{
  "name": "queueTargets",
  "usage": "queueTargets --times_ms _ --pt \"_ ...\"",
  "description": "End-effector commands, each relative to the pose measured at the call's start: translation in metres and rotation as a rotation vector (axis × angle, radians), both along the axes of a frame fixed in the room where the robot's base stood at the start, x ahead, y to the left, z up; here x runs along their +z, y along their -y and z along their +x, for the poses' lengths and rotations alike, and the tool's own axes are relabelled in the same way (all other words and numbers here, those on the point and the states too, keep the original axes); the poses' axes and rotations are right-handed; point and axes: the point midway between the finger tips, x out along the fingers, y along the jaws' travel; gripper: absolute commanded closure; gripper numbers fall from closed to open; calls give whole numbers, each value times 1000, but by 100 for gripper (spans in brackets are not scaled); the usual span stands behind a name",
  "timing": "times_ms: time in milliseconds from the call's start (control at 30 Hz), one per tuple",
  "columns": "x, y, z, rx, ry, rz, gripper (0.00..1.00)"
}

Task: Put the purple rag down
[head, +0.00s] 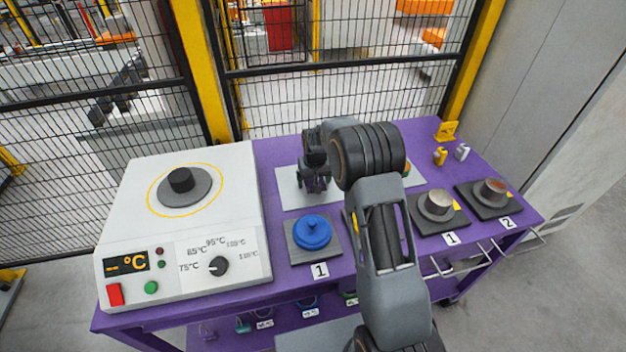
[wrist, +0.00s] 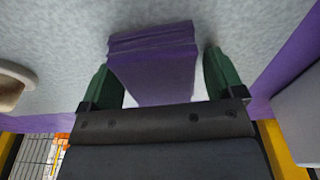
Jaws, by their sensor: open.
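The purple rag (wrist: 152,62) is a folded block that shows between my fingers in the wrist view, against a pale grey surface (wrist: 60,40). My gripper (wrist: 160,78) is open, with one green fingertip on each side of the rag. A narrow gap shows at the right finger; the left finger is very close to the rag, and I cannot tell if it touches. In the head view my gripper (head: 316,184) is low over a pale plate (head: 291,193) on the purple table (head: 285,150). The rag is mostly hidden there by my arm.
A white heater box (head: 130,215) with a knob fills the table's left. Metal weights (head: 439,203) (head: 493,190) sit on pads at right. A mesh fence (head: 290,95) runs behind.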

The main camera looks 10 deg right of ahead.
Motion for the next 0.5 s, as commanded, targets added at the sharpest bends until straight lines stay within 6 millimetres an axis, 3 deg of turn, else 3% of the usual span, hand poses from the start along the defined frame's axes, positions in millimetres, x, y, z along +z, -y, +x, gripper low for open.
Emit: queueTargets --times_ms 500 --pt "-1 -2 -2 6 -8 -2 7"
